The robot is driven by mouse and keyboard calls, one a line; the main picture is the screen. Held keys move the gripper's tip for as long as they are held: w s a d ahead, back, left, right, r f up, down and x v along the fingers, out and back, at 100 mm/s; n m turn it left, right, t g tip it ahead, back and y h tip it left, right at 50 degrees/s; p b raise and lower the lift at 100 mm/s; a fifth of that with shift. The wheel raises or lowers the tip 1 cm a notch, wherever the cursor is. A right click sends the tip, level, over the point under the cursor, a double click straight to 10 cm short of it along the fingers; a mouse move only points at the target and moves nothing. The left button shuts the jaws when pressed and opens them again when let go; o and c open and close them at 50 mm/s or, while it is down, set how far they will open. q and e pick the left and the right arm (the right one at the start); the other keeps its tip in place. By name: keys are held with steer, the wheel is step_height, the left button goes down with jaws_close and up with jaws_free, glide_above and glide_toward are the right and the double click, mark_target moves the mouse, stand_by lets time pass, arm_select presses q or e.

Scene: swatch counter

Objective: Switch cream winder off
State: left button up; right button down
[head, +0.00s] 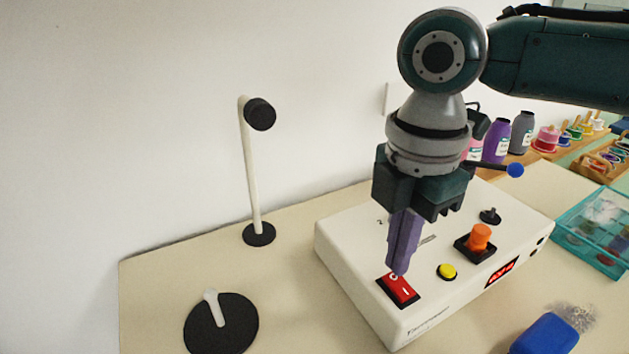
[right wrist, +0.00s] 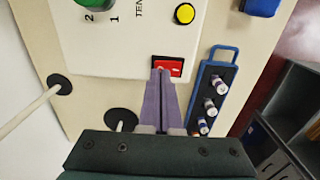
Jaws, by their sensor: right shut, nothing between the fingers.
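The cream winder (head: 345,245) is a cream-white box on the counter. A red rocker switch (head: 404,292) marked O and I sits near its front left corner. My right gripper (head: 398,272) is shut and empty, its purple fingers pointing down at the O end of the switch. In the right wrist view the fingertips (right wrist: 161,71) overlap an edge of the red switch (right wrist: 177,70). I cannot tell whether they touch it or which way the rocker is tilted. My left gripper is not in view.
A white post (head: 251,180) and a black disc (head: 221,325) stand left. A teal box (head: 600,235) is right. A blue rack (right wrist: 211,95) shows in the wrist view.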

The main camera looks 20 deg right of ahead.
mark_target(393, 276)
steer(key=shift+f+b, duration=0.35)
steer(key=shift+f, duration=0.45)
steer(key=shift+r, duration=0.1)
step_height(393, 276, up, 7)
steer(key=p, duration=0.8)
stand_by(0.3)
